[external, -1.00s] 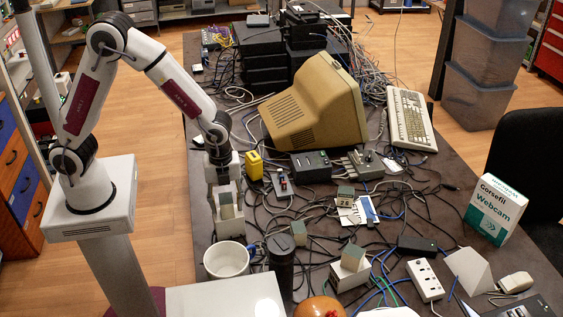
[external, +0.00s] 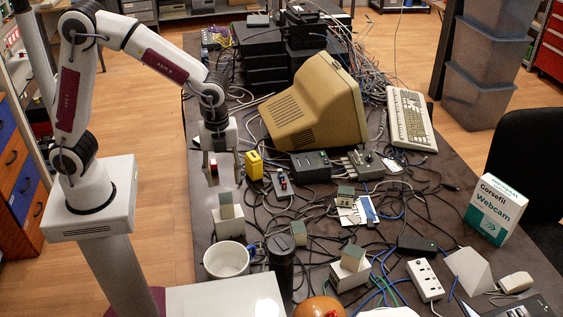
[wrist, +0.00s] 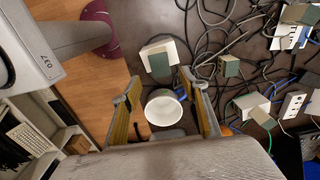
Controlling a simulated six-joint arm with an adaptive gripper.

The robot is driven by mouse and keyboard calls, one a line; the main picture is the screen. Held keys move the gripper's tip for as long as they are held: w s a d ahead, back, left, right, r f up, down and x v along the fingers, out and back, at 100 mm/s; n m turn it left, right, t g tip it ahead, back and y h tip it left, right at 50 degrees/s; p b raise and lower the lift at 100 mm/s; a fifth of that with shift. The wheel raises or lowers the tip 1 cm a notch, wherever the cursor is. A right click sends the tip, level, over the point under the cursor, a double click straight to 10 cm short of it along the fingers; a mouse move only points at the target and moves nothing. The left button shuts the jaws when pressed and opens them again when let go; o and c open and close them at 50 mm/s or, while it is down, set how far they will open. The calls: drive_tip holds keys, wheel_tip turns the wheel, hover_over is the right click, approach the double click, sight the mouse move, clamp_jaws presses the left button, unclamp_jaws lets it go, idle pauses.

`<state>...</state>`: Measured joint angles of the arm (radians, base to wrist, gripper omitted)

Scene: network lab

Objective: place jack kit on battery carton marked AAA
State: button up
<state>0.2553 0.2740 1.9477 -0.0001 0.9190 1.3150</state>
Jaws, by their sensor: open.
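A small grey-green block (external: 226,211), possibly the jack kit, stands on a white box (external: 229,230) at the table's left edge. In the wrist view the block (wrist: 159,65) rests on the white box (wrist: 153,47). No AAA mark can be read on this box, so I cannot tell whether it is the battery carton. My gripper (external: 224,181) is open and empty above the block, clear of it. Its spread fingers (wrist: 159,78) frame the lower foreground in the wrist view.
Similar blocks (external: 298,232) (external: 353,257) stand to the right among loose cables. A yellow item (external: 254,165) and a beige monitor (external: 315,105) stand behind.

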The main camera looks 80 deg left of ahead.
drive_tip(key=shift+r, duration=0.7)
drive_tip(key=s+a+r+n+t, duration=0.2)
drive_tip(key=s+a+r+n, duration=0.3)
drive_tip(key=s+n, duration=0.4)
drive_tip(key=s+a+r+n+t, duration=0.3)
drive_tip(key=s+a+r+n, duration=0.3)
drive_tip(key=s+n, duration=0.3)
drive_tip(key=shift+s+r+t, duration=0.2)
drive_tip(key=shift+s+t, duration=0.1)
drive_tip(key=shift+s, duration=0.55)
